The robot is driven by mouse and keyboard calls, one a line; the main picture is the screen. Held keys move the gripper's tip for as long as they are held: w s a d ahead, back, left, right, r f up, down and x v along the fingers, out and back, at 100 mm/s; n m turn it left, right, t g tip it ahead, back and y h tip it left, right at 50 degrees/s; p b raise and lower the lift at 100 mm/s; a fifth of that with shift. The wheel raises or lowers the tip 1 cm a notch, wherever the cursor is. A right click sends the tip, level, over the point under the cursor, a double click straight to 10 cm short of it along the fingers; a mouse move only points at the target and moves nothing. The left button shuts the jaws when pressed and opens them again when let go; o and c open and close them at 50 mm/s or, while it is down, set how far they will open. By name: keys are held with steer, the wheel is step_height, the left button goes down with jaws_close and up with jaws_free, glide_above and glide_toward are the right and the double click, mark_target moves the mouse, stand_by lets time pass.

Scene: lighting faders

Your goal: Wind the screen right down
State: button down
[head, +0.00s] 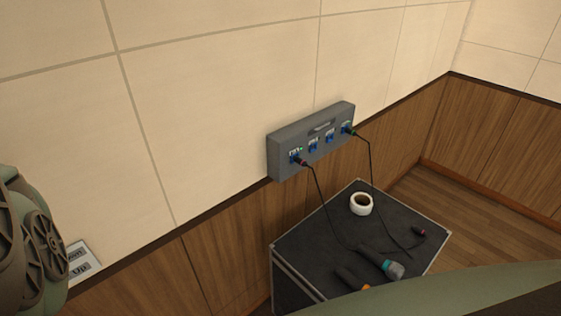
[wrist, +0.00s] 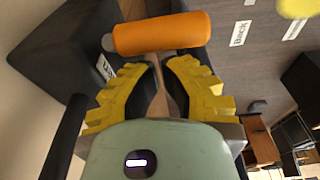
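A pale wall plate (head: 83,262) with a label ending in "wn" above one reading "Up" is at the lower left of the head view. Part of my own arm covers its left side, and no screen is in view. My gripper (wrist: 160,66) shows in the wrist view as two yellow ribbed fingers, their tips close together with a narrow brownish strip between them. I cannot tell whether this strip is background or something held. An orange cylinder (wrist: 162,33) with a grey end lies across the view past the fingertips; contact is unclear.
A grey wall box (head: 318,138) has blue sockets and plugged cables. Below it, a black case (head: 310,240) carries a white tape roll (head: 361,204), a microphone (head: 392,268) and cables. Dark blocks (wrist: 60,58) and a "Back" label (wrist: 240,33) show in the wrist view.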

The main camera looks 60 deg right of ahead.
steer(key=shift+d, duration=0.1)
steer(key=shift+d+y, duration=0.2)
steer(key=shift+y, duration=0.1)
steer(key=shift+s+d+f+y+p, duration=0.15)
steer(key=shift+d+y+p, duration=0.15)
steer(key=shift+y+p, duration=0.2)
